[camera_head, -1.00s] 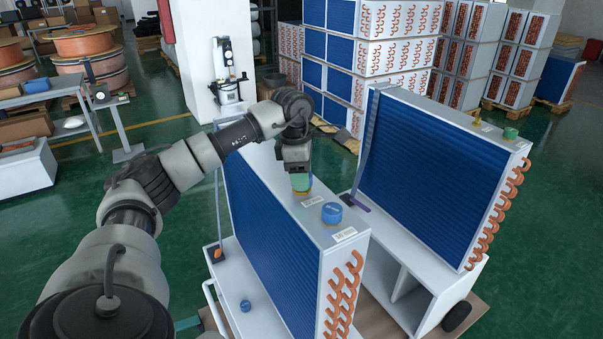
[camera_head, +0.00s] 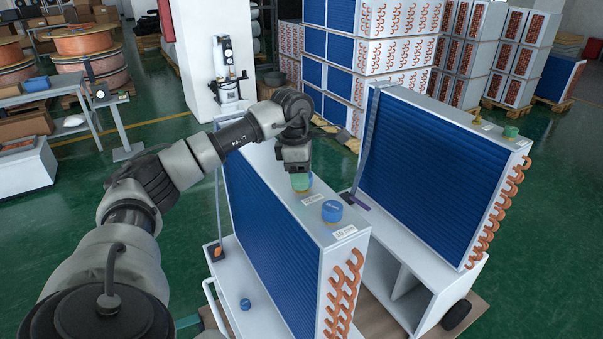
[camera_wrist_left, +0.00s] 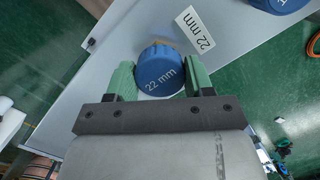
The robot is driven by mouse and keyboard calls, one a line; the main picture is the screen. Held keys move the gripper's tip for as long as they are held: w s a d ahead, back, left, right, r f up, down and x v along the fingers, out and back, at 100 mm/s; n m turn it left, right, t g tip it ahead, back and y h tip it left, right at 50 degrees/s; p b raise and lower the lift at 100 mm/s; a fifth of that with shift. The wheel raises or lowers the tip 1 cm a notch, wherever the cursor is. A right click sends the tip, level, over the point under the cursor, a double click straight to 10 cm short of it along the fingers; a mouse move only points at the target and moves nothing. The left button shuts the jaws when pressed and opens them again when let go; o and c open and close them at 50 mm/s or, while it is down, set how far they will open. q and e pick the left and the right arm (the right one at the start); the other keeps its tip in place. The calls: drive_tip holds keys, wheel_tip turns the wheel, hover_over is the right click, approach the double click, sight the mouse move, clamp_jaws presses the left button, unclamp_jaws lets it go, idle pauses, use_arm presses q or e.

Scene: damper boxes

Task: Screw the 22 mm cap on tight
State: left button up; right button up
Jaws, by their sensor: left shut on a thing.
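The blue 22 mm cap (camera_wrist_left: 160,70) sits between the two green fingers of my left gripper (camera_wrist_left: 160,78) in the left wrist view. The gripper is shut on it. In the head view my left gripper (camera_head: 300,183) points down at the top of the near coil box (camera_head: 285,190), with its fingers hiding most of the cap. Some brass colour shows just under the fingers. A white 22 mm label (camera_wrist_left: 195,29) lies beside the cap. How far the cap is seated on its thread cannot be seen. My right gripper is not in view.
Another blue cap (camera_head: 332,212) stands close by on the same box top, next to a 16 mm label (camera_head: 344,233). A loose blue cap (camera_head: 245,304) lies on the lower white ledge. A second coil box (camera_head: 430,170) stands to the right, with a green cap (camera_head: 510,132) on top.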

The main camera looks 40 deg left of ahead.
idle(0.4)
use_arm(q)
drive_tip(key=o, duration=1)
drive_tip(key=c, duration=0.3)
